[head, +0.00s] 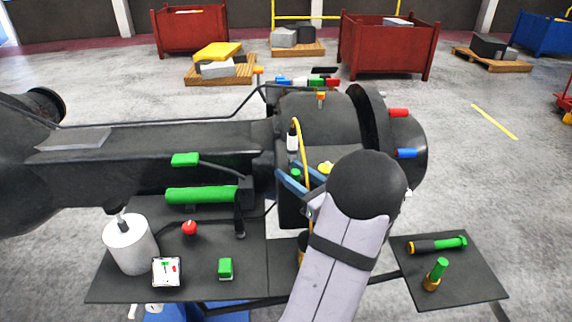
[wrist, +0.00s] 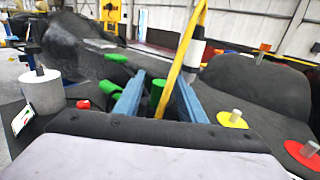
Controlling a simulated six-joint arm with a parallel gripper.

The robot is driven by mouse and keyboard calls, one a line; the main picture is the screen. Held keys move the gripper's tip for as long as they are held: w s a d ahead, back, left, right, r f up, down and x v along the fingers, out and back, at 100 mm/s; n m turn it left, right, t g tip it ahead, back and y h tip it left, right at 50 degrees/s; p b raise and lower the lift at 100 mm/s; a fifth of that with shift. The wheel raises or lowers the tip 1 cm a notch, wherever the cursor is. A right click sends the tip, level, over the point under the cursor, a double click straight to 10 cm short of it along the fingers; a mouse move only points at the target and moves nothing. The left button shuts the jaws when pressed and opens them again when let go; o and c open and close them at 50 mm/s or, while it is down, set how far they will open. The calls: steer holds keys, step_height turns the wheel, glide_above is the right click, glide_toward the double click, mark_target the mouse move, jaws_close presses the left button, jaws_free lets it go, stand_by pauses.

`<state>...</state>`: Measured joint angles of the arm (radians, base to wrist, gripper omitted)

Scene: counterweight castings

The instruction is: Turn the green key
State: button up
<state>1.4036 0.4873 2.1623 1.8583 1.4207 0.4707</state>
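My gripper (wrist: 162,76) has two blue fingers spread apart, so it is open. A small upright green piece (wrist: 156,92) stands between or just beyond the fingers; it may be the green key, but its shape is not clear. In the head view my gripper (head: 304,168) is over the dark machine's middle, and a small green spot (head: 295,174) shows between the fingers. I cannot tell whether a finger touches it. The lower part of the green piece is hidden.
A yellow cable (wrist: 190,50) passes close to the right finger. A yellow disc with a silver stem (wrist: 232,118) and a red disc (wrist: 303,152) lie to the right. A green cylinder (head: 202,194), a white can (head: 130,245) and a red button (head: 189,228) are left.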

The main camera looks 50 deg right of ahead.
steer(key=shift+w+d+p, duration=0.15)
steer(key=shift+w+p, duration=0.05)
steer(key=shift+w, duration=0.5)
steer(key=shift+w+d+p, duration=0.1)
steer(key=shift+w+p, duration=0.1)
steer(key=shift+w, duration=0.5)
jaws_close()
